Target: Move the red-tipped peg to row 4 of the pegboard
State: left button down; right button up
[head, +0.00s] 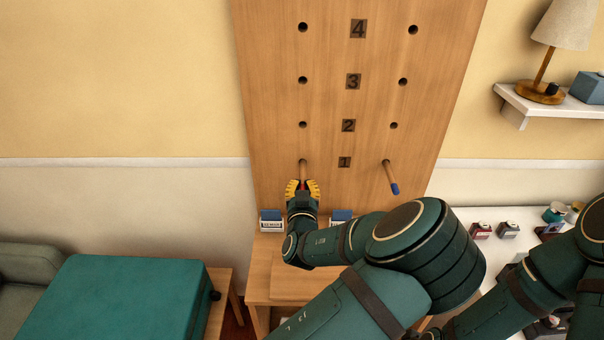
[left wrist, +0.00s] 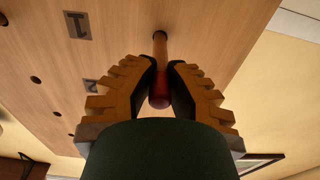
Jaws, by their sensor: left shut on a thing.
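The wooden pegboard (head: 355,120) stands upright with rows numbered 1 to 4 from bottom to top and a hole on each side of each number. The red-tipped peg (head: 303,171) sticks out of the left hole of row 1; its red tip (left wrist: 159,92) shows between my fingers in the left wrist view. My left gripper (head: 302,187) is shut on this peg near its tip. A blue-tipped peg (head: 390,177) is in the right hole of row 1. The row 4 holes (head: 303,27) are empty on both sides. My right gripper is not in view.
A wooden table (head: 262,290) with small blue-and-white boxes (head: 271,220) stands below the board. A teal ottoman (head: 115,300) is at lower left. A shelf (head: 548,112) with a lamp (head: 550,50) is at upper right. The space before the upper board is clear.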

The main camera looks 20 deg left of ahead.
pick_arm(q)
jog(key=v, duration=0.7)
jog(key=shift+b, duration=0.3)
dwell(1.0)
jog(key=shift+s, duration=0.1)
dwell(0.3)
